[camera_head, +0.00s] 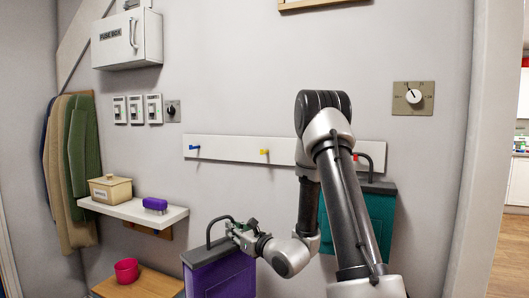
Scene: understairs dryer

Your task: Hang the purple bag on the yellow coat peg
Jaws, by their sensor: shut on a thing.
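The purple bag (222,277) has a dark top and a dark arched handle. It hangs upright from my gripper (234,229), low at the centre left, in front of the wall. My gripper is shut on the bag's handle at its right side. The yellow coat peg (265,152) sticks out of the white peg rail (230,149), above and to the right of my gripper. The yellow peg is bare, and the bag is apart from it. The bag's lower end is cut off by the picture's edge.
A blue peg (195,148) is bare at left. A teal bag (378,225) is at a red peg (355,157), partly behind my arm. A shelf (118,208) holds a box (110,188) and a purple brush (155,204). A pink cup (126,270) stands below.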

